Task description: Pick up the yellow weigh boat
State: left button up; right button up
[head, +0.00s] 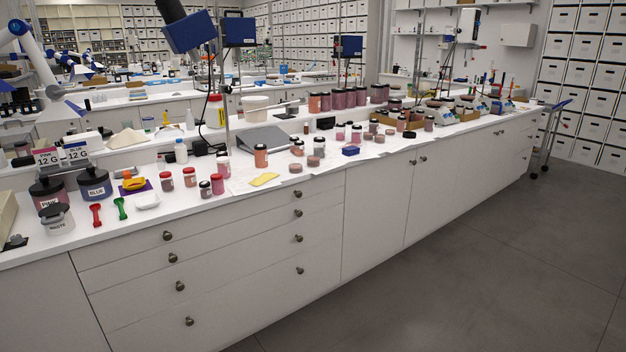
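A small yellow-orange dish-like piece (134,183), which looks like the yellow weigh boat, sits on a purple square (147,187) on the left part of the near white bench. Something orange shows at its top; I cannot tell whether it is part of the piece. A white weigh boat (146,201) lies just in front of it. A second yellow thing (264,180), flat and thin, lies near the bench's front edge further right. Neither of my grippers shows in the head view.
Dark-lidded PINK (50,193) and BLUE (95,185) jars, a WASTE jar (57,218), a red scoop (96,214) and a green scoop (121,208) stand or lie to the left. Small jars (190,177) stand to the right. The grey floor in front is clear.

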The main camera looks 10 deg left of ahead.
aim_at(135, 183)
jog(key=i+u, duration=0.1)
jog(key=i, duration=0.5)
jog(key=i+l+u, duration=0.1)
jog(key=i, duration=0.5)
jog(key=i+l+u, duration=0.1)
jog(key=i, duration=0.5)
